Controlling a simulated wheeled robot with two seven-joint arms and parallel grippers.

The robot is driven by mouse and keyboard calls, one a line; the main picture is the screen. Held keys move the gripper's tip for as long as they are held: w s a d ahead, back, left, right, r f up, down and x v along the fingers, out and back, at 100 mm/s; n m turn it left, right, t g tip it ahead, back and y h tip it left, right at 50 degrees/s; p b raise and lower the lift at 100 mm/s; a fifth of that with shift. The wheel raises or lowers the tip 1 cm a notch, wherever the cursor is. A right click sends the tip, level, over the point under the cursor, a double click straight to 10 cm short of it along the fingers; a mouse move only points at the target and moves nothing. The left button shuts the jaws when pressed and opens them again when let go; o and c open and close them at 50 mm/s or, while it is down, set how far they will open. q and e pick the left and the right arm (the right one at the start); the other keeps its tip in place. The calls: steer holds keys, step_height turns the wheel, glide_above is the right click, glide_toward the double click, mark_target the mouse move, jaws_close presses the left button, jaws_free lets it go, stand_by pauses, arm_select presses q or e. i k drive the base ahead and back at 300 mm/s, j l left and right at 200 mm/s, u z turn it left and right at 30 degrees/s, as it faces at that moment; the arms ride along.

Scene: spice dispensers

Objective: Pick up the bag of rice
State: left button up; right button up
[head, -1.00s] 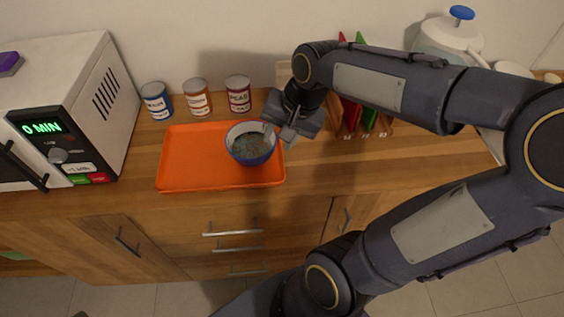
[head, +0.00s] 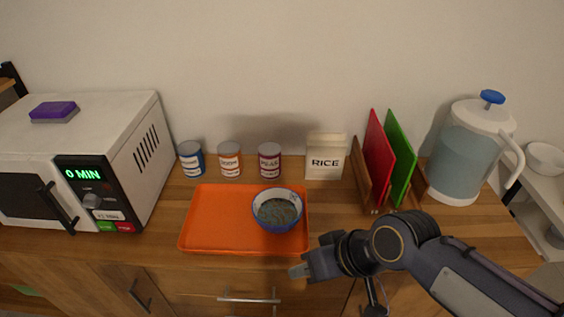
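The bag of rice (head: 325,168) is a white, upright pack with dark RICE lettering. It stands on the wooden counter against the back wall, between the cans and the board rack, with nothing in front of it. My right gripper (head: 299,271) is low in the head view, at the counter's front edge, below and in front of the bowl and well apart from the rice. It is seen from the side, so I cannot tell whether its fingers are open or shut. Nothing shows held in it. My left gripper is not in view.
A blue-and-white bowl (head: 277,226) with dark contents sits at the right end of an orange tray (head: 215,220). Several cans (head: 230,160) stand left of the rice. A rack with red and green boards (head: 400,160) is close on its right. A microwave (head: 130,130) and water dispenser (head: 465,155) flank the counter.

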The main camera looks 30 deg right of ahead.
mark_target(325, 152)
steer(key=z, duration=1.35)
steer(key=u, duration=1.1)
steer(key=l+u, duration=0.6)
steer(key=l, duration=0.25)
